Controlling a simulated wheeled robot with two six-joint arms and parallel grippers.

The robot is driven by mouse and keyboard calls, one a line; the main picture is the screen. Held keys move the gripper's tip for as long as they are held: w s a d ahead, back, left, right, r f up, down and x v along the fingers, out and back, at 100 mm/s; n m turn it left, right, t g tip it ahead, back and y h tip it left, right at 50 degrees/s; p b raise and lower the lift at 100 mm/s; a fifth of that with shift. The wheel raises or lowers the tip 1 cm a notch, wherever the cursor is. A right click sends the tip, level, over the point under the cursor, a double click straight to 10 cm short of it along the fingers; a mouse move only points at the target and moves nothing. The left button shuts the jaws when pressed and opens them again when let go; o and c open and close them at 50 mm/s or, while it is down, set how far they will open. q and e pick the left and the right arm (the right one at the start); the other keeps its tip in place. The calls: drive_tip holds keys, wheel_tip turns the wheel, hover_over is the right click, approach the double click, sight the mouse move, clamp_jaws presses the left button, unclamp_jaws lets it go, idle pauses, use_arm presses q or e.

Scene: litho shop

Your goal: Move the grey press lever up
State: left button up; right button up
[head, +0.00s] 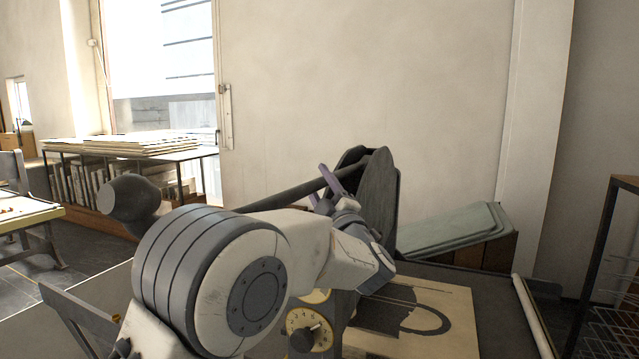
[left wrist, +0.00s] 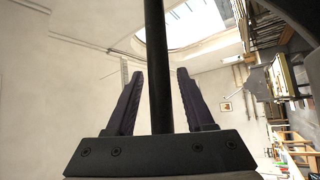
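The grey press lever (head: 287,194) is a dark rod with a round knob (head: 130,200) at its left end. It slopes up to the right toward a dark rounded press part (head: 380,195). My left gripper (head: 329,178) is at the lever's right stretch, near that part. In the left wrist view, the lever (left wrist: 156,60) runs upright between the two purple fingers of the left gripper (left wrist: 159,74). The fingers are open, with a gap on both sides of the rod. My left arm hides part of the press. My right gripper is not in view.
A yellow dial (head: 308,329) sits below my left arm. A sheet with a dark print (head: 445,300) lies on the press bed at the right. Greenish slabs (head: 455,228) stand behind it. A dark wire rack (head: 610,240) is at the far right. The wall behind is bare.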

use_arm(q)
clamp_jaws()
drive_tip(key=shift+f, duration=0.1)
idle(1.1)
